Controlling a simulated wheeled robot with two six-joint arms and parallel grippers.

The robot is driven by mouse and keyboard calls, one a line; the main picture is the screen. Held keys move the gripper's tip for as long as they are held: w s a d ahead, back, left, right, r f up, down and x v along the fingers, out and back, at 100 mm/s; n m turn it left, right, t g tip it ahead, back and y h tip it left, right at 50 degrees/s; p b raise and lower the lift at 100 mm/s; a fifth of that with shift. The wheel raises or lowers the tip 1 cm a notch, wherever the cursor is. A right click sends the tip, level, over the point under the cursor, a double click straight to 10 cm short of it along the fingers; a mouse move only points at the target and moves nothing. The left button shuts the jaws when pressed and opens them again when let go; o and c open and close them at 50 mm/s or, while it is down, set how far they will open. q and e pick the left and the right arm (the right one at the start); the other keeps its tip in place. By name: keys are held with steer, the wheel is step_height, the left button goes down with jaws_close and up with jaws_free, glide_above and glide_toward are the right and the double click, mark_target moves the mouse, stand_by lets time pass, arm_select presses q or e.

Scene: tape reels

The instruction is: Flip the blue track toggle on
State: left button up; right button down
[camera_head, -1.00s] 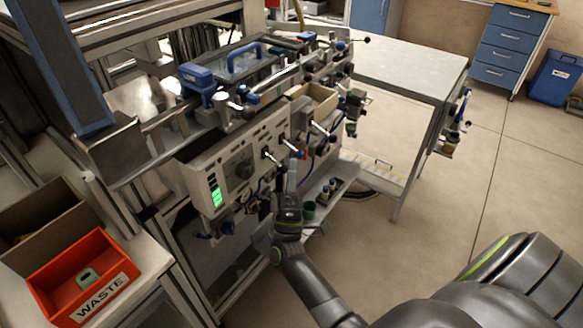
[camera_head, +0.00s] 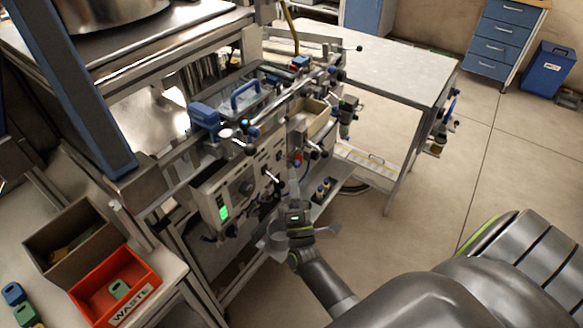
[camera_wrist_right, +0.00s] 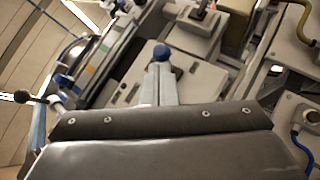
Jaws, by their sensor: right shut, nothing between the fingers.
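The blue track toggle shows in the right wrist view as a round blue tip (camera_wrist_right: 162,52), just beyond my right fingertips. In the head view a small blue tip (camera_head: 298,161) shows at the front of the control panel (camera_head: 207,197), close above my right gripper (camera_head: 292,174). The gripper is shut and empty, and its fingers also show in the right wrist view (camera_wrist_right: 160,82). I cannot tell whether they touch the toggle, and its lever is mostly hidden behind them. My left gripper is not in view.
Other levers stick out along the panel beside a green-lit display (camera_head: 223,212). An open box (camera_head: 313,110) sits behind them. A black-knobbed lever (camera_wrist_right: 50,98) is at the left of the wrist view. An orange waste bin (camera_head: 150,278) stands at lower left.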

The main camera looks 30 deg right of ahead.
arm_select(q)
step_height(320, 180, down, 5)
steer(key=b, duration=0.6)
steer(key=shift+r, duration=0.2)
arm_select(e)
steer(key=v, duration=1.7)
steer(key=shift+s+n+y, duration=0.25)
steer(key=shift+n+y, duration=0.05)
steer(key=shift+r, duration=0.1)
